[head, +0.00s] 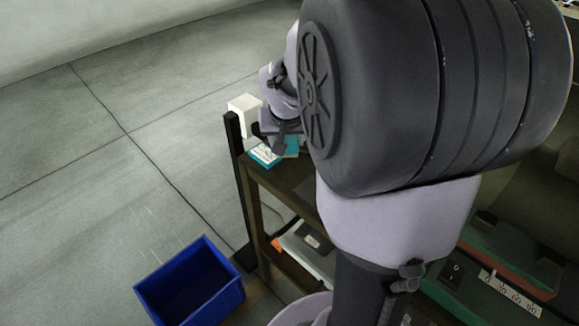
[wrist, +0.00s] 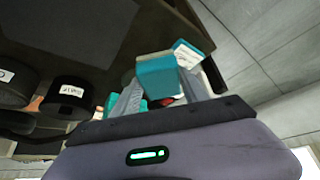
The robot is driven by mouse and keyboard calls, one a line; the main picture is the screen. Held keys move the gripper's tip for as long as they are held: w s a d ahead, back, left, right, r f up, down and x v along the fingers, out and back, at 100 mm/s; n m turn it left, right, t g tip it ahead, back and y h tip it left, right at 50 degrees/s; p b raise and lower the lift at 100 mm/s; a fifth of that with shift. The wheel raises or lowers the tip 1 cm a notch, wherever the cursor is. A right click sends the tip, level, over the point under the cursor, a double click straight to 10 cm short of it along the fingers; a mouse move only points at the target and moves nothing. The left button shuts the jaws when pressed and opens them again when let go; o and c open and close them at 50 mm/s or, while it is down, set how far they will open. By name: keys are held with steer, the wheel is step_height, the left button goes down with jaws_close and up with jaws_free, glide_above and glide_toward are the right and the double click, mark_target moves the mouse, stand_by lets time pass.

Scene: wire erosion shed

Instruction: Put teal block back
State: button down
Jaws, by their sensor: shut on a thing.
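In the wrist view a teal block (wrist: 158,77) sits between the two grey fingers of my gripper (wrist: 160,90), which is shut on it. A teal piece with a white label (wrist: 188,54) lies just beyond the block, close to the right finger. More teal (wrist: 112,103) shows at the left finger. In the head view my gripper (head: 280,146) is low over the corner of a dark bench, partly hidden by my arm. A white-labelled teal piece (head: 264,155) lies there. I cannot tell whether the held block touches the surface.
The dark bench top (head: 290,182) ends at a black post (head: 236,145), with a white box (head: 245,113) near its top. A blue bin (head: 191,284) stands on the floor. Black labelled rolls (wrist: 70,95) show in the wrist view. The floor at left is clear.

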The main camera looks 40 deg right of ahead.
steer(key=f+b, duration=0.1)
steer(key=f, duration=0.2)
steer(key=f+b, duration=0.2)
steer(key=f, duration=0.1)
steer(key=d+f+b, duration=0.1)
steer(key=f, duration=0.2)
steer(key=shift+s+d+f+b, duration=0.1)
steer(key=shift+s+f+b, duration=0.15)
steer(key=shift+b, duration=0.1)
steer(key=shift+f, duration=0.15)
steer(key=c, duration=0.6)
jaws_free()
